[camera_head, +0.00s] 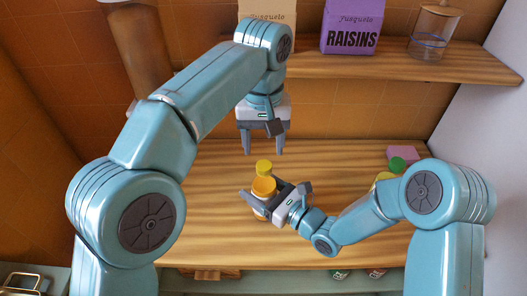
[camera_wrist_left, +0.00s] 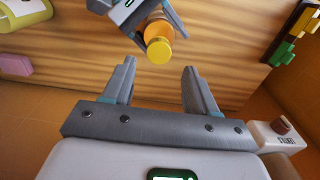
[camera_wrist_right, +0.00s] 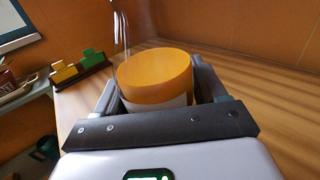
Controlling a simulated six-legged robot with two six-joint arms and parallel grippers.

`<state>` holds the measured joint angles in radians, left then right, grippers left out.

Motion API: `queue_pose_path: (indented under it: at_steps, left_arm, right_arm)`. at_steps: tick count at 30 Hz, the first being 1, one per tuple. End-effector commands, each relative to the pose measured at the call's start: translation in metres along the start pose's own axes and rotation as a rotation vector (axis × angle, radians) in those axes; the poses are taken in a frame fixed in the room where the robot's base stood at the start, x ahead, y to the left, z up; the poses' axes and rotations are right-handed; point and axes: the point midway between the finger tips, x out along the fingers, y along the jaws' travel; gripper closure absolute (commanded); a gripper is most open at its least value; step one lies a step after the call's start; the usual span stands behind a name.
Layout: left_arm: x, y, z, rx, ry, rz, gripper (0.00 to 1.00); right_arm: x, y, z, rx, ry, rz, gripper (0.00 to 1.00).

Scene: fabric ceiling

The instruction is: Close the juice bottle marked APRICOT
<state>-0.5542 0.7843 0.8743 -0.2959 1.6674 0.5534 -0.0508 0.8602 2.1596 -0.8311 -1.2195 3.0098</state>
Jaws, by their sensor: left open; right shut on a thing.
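The juice bottle (camera_head: 263,187) is a clear bottle with orange juice inside. My right gripper (camera_head: 272,195) is shut around it and holds it roughly upright. In the right wrist view the juice (camera_wrist_right: 155,75) shows above a pale label, and the clear neck runs out of the frame. No lettering is readable on it. A yellow cap (camera_head: 263,166) shows at the bottle's top; it also shows in the left wrist view (camera_wrist_left: 159,50). I cannot tell whether it is seated. My left gripper (camera_head: 263,148) is open and empty, pointing down just above and behind the cap.
A bottle with a green cap (camera_head: 397,164) and a pink block (camera_head: 403,152) stand at the right, partly behind my right arm. A shelf above holds a purple RAISINS box (camera_head: 350,25) and a glass jar (camera_head: 433,32). The wooden counter (camera_head: 210,215) is clear at the left.

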Motion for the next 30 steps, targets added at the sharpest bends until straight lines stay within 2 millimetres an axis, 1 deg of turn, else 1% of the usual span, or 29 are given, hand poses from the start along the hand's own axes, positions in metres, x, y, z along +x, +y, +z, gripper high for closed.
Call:
queue_pose_path:
  at_steps: [1, 3, 6, 9, 14, 22, 23, 24, 26, 27, 28, 30]
  left_arm:
    - [0.009, -0.001, 0.001, 0.001, -0.004, -0.002, 0.42]
    - [0.021, -0.001, 0.001, 0.001, -0.002, -0.001, 0.42]
    - [0.036, 0.0, 0.001, 0.0, -0.002, -0.001, 0.42]
    - [0.047, 0.0, 0.0, 0.0, -0.001, -0.001, 0.42]
    - [0.055, 0.0, 0.0, 0.0, 0.0, 0.0, 0.42]
    - [0.056, 0.0, 0.0, 0.0, 0.001, 0.0, 0.42]
    - [0.056, 0.0, 0.0, 0.0, 0.001, 0.0, 0.49]
    - [0.056, 0.0, 0.0, 0.0, 0.001, 0.0, 0.62]
    - [0.056, 0.0, 0.0, 0.0, 0.001, 0.0, 0.81]
    - [0.056, 0.0, 0.0, 0.0, 0.001, 0.0, 0.94]
    - [0.056, 0.0, 0.0, 0.0, 0.0, 0.0, 1.0]
    - [0.056, 0.0, 0.0, 0.0, 0.0, 0.0, 1.0]
  right_arm:
    - [0.0, 0.001, -0.003, 0.004, 0.008, 0.002, 1.0]
    - [0.0, 0.001, -0.003, 0.004, 0.008, 0.002, 1.0]
    - [0.0, 0.001, -0.003, 0.004, 0.008, 0.002, 1.0]
    - [0.0, 0.001, -0.003, 0.004, 0.008, 0.002, 1.0]
    - [0.0, 0.001, -0.003, 0.004, 0.008, 0.002, 1.0]
    - [0.0, 0.001, -0.003, 0.004, 0.008, 0.002, 1.0]
    - [0.0, 0.001, -0.003, 0.004, 0.008, 0.002, 1.0]
    - [0.0, 0.001, -0.003, 0.004, 0.008, 0.002, 1.0]
    - [0.0, 0.001, -0.003, 0.005, 0.008, 0.002, 1.0]
    - [0.0, 0.001, -0.003, 0.005, 0.008, 0.002, 1.0]
    - [0.0, 0.001, -0.003, 0.005, 0.008, 0.002, 1.0]
    - [0.0, 0.001, -0.003, 0.005, 0.008, 0.002, 1.0]
